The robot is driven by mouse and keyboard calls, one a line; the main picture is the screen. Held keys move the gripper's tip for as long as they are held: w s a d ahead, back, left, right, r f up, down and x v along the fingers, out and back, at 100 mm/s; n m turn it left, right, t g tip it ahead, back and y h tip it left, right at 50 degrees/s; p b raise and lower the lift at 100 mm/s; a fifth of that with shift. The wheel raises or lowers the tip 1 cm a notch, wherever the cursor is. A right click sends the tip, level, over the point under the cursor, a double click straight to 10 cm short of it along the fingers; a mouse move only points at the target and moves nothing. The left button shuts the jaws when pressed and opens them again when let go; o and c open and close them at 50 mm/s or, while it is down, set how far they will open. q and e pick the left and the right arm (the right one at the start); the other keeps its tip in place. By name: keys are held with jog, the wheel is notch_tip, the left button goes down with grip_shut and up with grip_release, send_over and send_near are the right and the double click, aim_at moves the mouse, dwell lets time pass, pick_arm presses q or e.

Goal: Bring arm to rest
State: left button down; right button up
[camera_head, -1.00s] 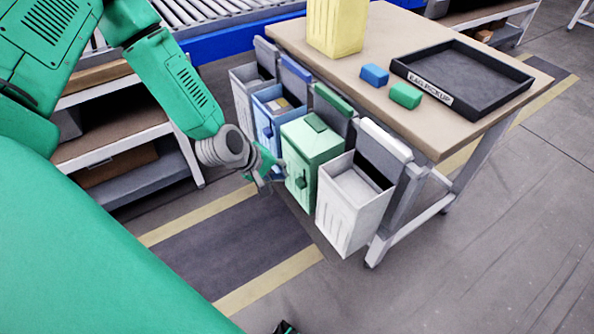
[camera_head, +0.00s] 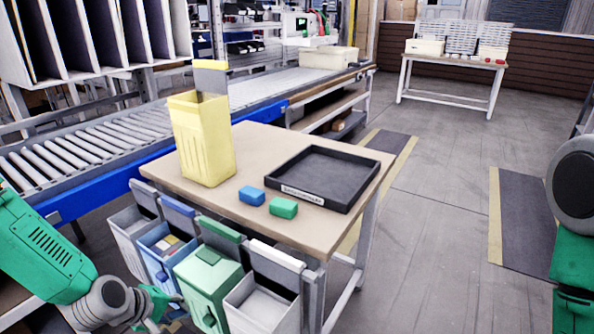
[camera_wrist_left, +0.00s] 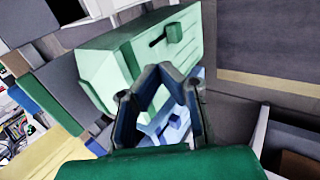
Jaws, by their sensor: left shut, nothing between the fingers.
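My left gripper (camera_head: 168,314) is at the bottom left of the head view, in front of the bins on the table's near side. Its fingers are shut and empty; in the left wrist view the fingertips (camera_wrist_left: 161,70) meet in front of the green bin (camera_wrist_left: 150,60). The green bin also shows in the head view (camera_head: 205,275), just right of my left gripper. I cannot tell whether they touch. My right arm (camera_head: 572,250) hangs at the right edge of the head view; its end is partly cut off and the fingers are not clear.
The table (camera_head: 255,150) holds a yellow bin (camera_head: 205,145), a blue block (camera_head: 251,196), a green block (camera_head: 283,208) and a black tray (camera_head: 325,178). White (camera_head: 262,305) and blue (camera_head: 165,248) bins hang beside the green one. A roller conveyor (camera_head: 90,150) runs behind. Floor (camera_head: 440,220) at right is open.

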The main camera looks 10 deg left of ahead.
pick_arm(q)
jog(key=s+d+f+m+g+y, duration=0.1)
jog(key=s+d+f+m+g, duration=0.1)
jog(key=s+m, duration=0.5)
jog(key=s+d+f+m+g+y, duration=0.1)
jog(key=s+d+f+m+g, duration=0.2)
jog(key=s, duration=1.4)
jog(key=m+g, duration=0.1)
jog(key=m, duration=0.2)
jog(key=shift+d+f+m+y, duration=0.2)
jog(key=shift+d+m+y, duration=0.1)
jog(key=shift+m+y, duration=0.1)
